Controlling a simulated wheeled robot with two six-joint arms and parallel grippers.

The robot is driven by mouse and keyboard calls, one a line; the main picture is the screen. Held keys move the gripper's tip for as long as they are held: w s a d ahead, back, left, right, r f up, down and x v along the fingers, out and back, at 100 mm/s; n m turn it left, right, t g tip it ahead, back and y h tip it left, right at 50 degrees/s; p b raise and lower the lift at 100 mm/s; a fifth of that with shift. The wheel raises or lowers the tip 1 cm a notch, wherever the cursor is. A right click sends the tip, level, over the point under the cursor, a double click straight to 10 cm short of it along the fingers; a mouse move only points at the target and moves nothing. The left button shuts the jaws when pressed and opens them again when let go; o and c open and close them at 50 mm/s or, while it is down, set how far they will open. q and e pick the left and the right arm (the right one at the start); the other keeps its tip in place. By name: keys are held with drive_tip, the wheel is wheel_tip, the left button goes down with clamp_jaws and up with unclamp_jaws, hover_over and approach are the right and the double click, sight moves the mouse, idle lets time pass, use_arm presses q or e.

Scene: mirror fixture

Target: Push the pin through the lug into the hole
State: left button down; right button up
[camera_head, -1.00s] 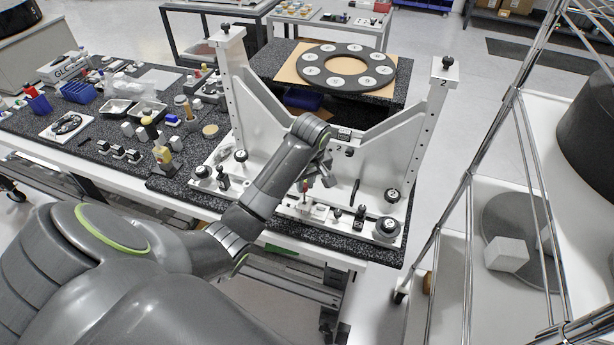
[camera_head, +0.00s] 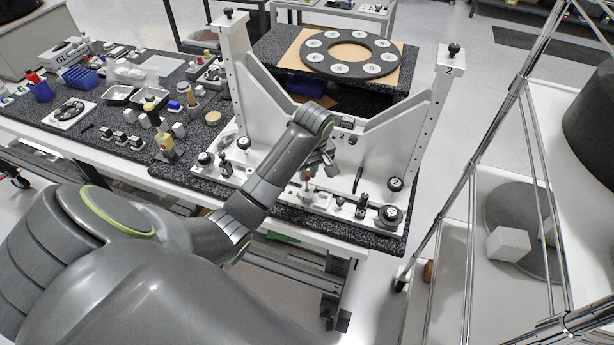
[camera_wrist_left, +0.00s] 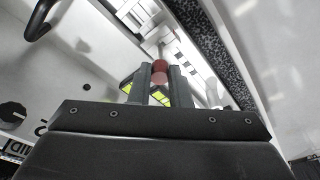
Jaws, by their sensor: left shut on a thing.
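A small red-topped pin (camera_head: 307,173) stands at the front of the white mirror fixture (camera_head: 282,190) in the head view. In the left wrist view the red round pin head (camera_wrist_left: 160,68) sits between the fingers of my left gripper (camera_wrist_left: 160,82). My left gripper (camera_head: 322,165) is shut on the pin, above the fixture's base. A white lug block (camera_head: 309,193) is close below the pin. The pin's lower end and the hole are too small or hidden to tell how deep the pin is. My right gripper is out of view.
Tall uprights (camera_head: 437,110) with black knobs flank the fixture. Black knobs (camera_head: 391,215) stand along its front right. A black mat with small parts and blue bins (camera_head: 82,92) lies to the left. A wire rack (camera_head: 470,180) rises at the right.

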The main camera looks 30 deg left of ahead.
sight(308, 178)
use_arm(q)
drive_tip(key=shift+f+b, duration=0.6)
drive_tip(key=shift+f, duration=1.8)
drive_tip(key=c, duration=1.3)
unclamp_jaws()
drive_tip(key=shift+r, duration=0.1)
